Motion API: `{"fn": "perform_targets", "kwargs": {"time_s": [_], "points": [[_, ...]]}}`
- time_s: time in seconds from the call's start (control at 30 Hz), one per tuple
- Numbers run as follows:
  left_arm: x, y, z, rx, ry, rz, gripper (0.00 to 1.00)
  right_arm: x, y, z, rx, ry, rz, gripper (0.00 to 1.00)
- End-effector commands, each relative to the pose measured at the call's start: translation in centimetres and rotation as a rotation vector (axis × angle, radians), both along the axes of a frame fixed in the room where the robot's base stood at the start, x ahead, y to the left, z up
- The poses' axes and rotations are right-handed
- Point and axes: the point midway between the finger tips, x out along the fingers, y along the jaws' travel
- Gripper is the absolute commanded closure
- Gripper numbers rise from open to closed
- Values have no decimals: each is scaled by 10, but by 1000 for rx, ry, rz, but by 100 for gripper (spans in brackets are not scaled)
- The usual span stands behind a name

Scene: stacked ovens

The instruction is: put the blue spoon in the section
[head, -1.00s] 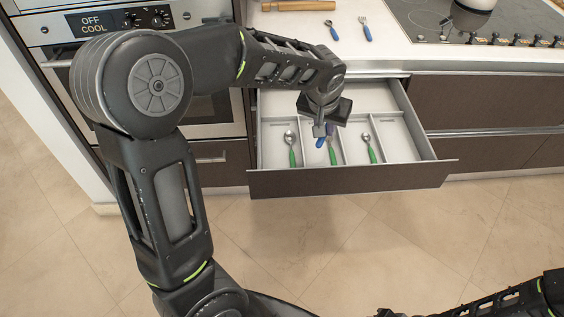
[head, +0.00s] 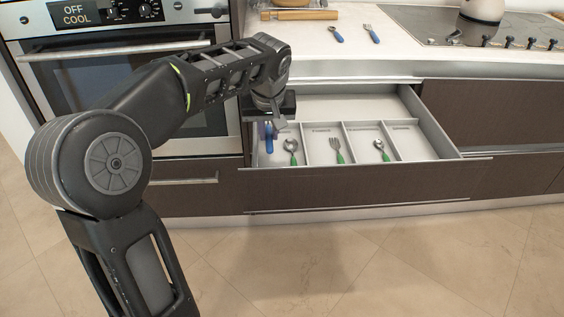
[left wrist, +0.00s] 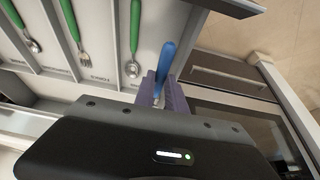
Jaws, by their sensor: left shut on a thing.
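My left gripper (head: 271,124) is over the left end of the open drawer (head: 365,176). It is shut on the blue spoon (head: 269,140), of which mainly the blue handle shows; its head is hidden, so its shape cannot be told. In the left wrist view the blue handle (left wrist: 166,62) sticks out between the purple fingers (left wrist: 160,92). The leftmost drawer section holds a green-handled spoon (head: 291,148), just right of the blue handle. The sections to its right hold a green fork (head: 337,150) and another green spoon (head: 381,150). My right gripper is out of view.
Thin dividers (head: 344,142) separate the sections, and small labels lie at their backs. Two blue-handled utensils (head: 337,35) (head: 371,34) and a wooden rolling pin (head: 300,15) lie on the counter. A cooktop (head: 450,28) is at the right, an oven (head: 125,75) at the left.

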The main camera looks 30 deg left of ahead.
Motion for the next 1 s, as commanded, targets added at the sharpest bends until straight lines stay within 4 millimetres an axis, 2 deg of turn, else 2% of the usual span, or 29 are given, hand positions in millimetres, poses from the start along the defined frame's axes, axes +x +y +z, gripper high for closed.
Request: {"fn": "perform_targets", "kwargs": {"time_s": [0.17, 0.43, 0.8, 0.87, 1.0], "points": [[0, 0, -8, 0, 2, -1, 100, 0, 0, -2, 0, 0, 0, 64], [0, 0, -48, 0, 3, -1, 100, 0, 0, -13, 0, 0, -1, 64], [0, 0, -53, 0, 1, -2, 100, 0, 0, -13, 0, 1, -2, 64], [0, 0, -58, 0, 3, -1, 100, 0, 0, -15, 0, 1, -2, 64], [-1, -1, -80, 0, 3, -1, 100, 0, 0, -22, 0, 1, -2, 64]]}}
